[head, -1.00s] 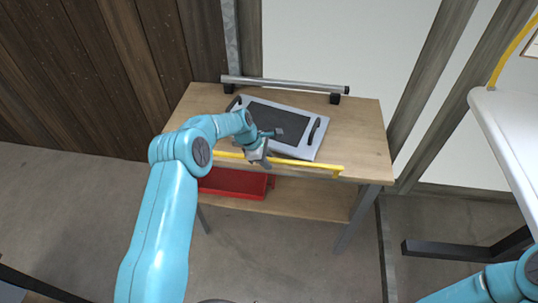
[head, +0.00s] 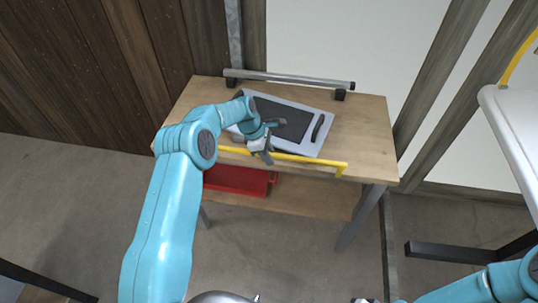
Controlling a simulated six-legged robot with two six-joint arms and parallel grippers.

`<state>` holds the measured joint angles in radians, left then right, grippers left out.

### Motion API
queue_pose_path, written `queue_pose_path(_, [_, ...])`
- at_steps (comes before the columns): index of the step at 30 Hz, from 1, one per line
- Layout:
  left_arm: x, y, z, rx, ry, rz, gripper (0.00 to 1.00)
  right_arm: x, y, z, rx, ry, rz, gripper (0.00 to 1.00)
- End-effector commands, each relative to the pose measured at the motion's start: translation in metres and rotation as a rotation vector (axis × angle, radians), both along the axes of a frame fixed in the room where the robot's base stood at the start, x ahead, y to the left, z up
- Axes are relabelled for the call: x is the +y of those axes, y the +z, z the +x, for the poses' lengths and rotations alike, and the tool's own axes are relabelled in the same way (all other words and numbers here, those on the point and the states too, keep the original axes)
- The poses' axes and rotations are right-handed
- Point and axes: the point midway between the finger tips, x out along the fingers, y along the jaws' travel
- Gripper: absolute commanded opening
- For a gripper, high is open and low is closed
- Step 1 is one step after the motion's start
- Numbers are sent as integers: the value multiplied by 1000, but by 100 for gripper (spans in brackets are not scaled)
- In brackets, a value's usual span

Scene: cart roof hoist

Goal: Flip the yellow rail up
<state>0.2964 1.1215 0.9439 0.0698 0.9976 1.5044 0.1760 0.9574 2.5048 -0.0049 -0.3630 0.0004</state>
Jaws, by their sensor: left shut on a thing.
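The yellow rail (head: 310,160) runs along the front edge of the wooden cart's top (head: 365,135), with a bent end at the right. My left gripper (head: 266,154) comes down from behind and above and is shut on the rail left of its middle. The fingers hide the part of the rail between them. My right arm shows at the bottom right; only a small dark part near its end shows at the bottom edge, too cut off to read its jaws.
A grey tray with a dark panel and black handles (head: 312,143) lies on the cart top behind the rail. A grey bar (head: 290,79) stands along the back. A red bin (head: 235,180) sits on the lower shelf. A white table (head: 515,135) is at the right.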

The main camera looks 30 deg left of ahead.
Motion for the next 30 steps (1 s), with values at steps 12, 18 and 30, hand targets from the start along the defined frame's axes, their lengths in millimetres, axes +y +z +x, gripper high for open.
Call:
queue_pose_path(12, [0, 1, 3, -1, 1, 0, 45, 0, 0, 0, 0, 0, 0, 45])
queue_pose_path(18, [1, 1, 2, -1, 1, 0, 45, 0, 0, 0, 0, 0, 0, 45])
queue_pose_path(30, [31, 74, -4, -6, 4, 3, 45, 0, -18, 0, 0, 0, 0, 45])
